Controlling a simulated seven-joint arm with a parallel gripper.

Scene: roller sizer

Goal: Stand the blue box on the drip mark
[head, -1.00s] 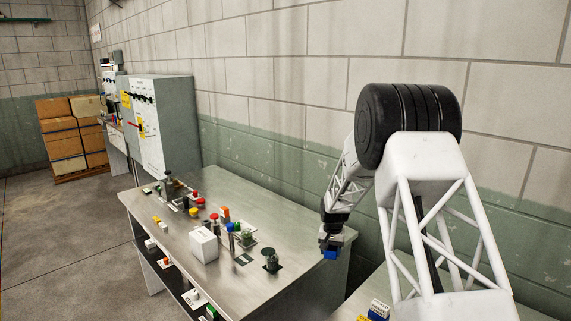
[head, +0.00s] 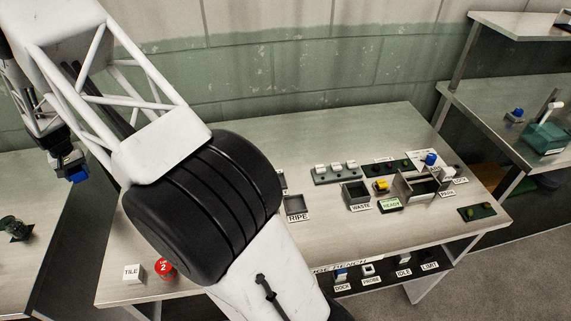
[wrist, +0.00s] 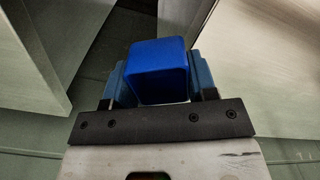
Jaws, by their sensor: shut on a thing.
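My gripper (head: 70,165) is shut on the blue box (wrist: 158,72). In the wrist view the box sits between the two fingers, with one finger against each side. In the head view the box (head: 78,175) shows at the left, below the gripper and apart from any surface. It hangs near the gap between two benches. I cannot make out a drip mark in either current view. My own arm hides part of the middle bench in the head view.
The middle bench (head: 330,235) carries a white TILE block (head: 133,273), a red ball (head: 164,267), a RIPE tray (head: 296,206), a WASTE bin (head: 356,194) and switches. Another bench (head: 30,185) is at left. Its front middle is clear.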

